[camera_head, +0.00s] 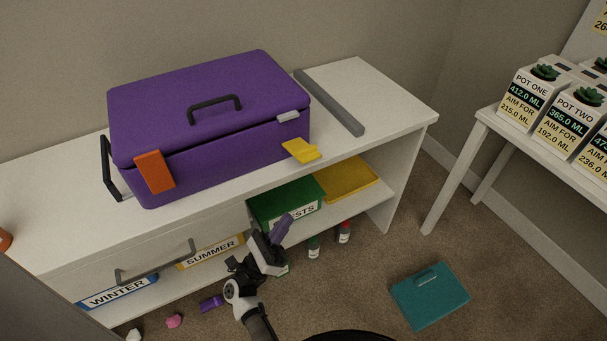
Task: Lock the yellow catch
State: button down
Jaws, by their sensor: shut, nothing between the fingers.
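A purple case (215,95) with a black top handle stands on the white cabinet. The yellow catch (301,150) is at the right end of its front. It sticks outward and down from the case, apart from the small light grey keeper (288,116) on the lid edge above. An orange catch (154,172) at the left end lies up against the lid and front. A thin dark gap shows under the lid. My gripper (283,226) is shut and empty, below and a little left of the yellow catch, in front of the cabinet's lower shelf.
A grey bar (329,102) lies on the cabinet top right of the case. The cabinet top's front edge (350,148) and a drawer handle (156,264) are near my arm. Small bottles (344,232) and a teal case (430,296) are on the floor. A side table (488,118) holds potted plants.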

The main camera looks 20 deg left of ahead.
jog(key=p, duration=0.4)
send_near(314, 159)
jog(key=w+d, duration=0.2)
jog(key=w, duration=0.2)
jog(key=shift+w+a+r+p, duration=0.1)
jog(key=shift+w+r+p, duration=0.05)
jog(key=shift+r+p, duration=0.6)
jog(key=shift+w+a+r+p, duration=0.15)
jog(key=shift+r+p, duration=0.25)
jog(key=shift+r, duration=0.55)
jog(key=shift+r, duration=0.1)
